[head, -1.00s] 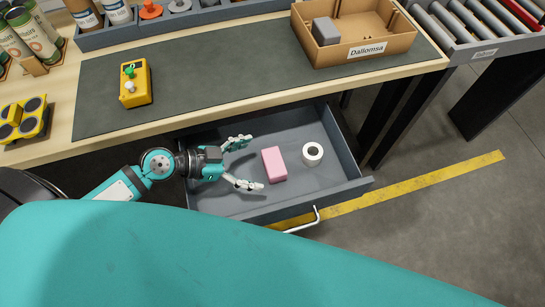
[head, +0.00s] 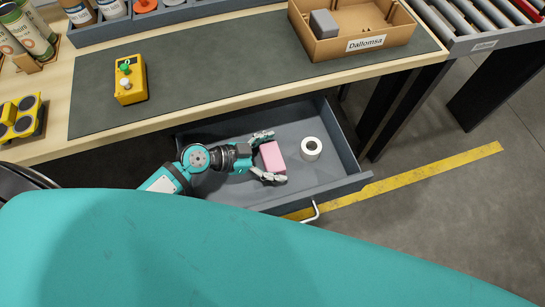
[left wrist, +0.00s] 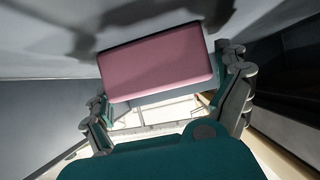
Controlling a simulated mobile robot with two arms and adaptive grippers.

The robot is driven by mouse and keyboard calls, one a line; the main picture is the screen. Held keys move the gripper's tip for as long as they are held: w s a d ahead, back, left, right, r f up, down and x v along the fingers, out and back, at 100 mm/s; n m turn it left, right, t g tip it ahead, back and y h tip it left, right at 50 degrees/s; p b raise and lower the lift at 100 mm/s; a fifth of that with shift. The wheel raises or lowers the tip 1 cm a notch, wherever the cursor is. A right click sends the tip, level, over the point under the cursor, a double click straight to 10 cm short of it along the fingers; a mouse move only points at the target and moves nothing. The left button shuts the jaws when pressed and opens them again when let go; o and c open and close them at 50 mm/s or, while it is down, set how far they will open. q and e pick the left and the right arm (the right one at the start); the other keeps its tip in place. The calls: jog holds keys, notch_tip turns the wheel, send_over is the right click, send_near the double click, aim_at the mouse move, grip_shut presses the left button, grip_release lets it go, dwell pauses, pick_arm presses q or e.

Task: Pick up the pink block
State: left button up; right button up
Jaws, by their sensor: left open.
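The pink block (head: 271,156) lies in the open grey drawer (head: 222,191) below the table edge. My left gripper (head: 266,156) is inside the drawer with its fingers on both sides of the block. It is open. In the left wrist view the pink block (left wrist: 155,66) fills the upper middle, between the two fingers of my left gripper (left wrist: 168,98). A small gap shows at the left finger; whether the right finger touches the block I cannot tell.
A white roll (head: 311,148) stands in the drawer just right of the block. On the table above are a yellow button box (head: 130,80) and a cardboard box (head: 360,42).

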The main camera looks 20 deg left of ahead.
pick_arm(q)
jog(key=c, duration=0.5)
jog(key=shift+c, duration=0.4)
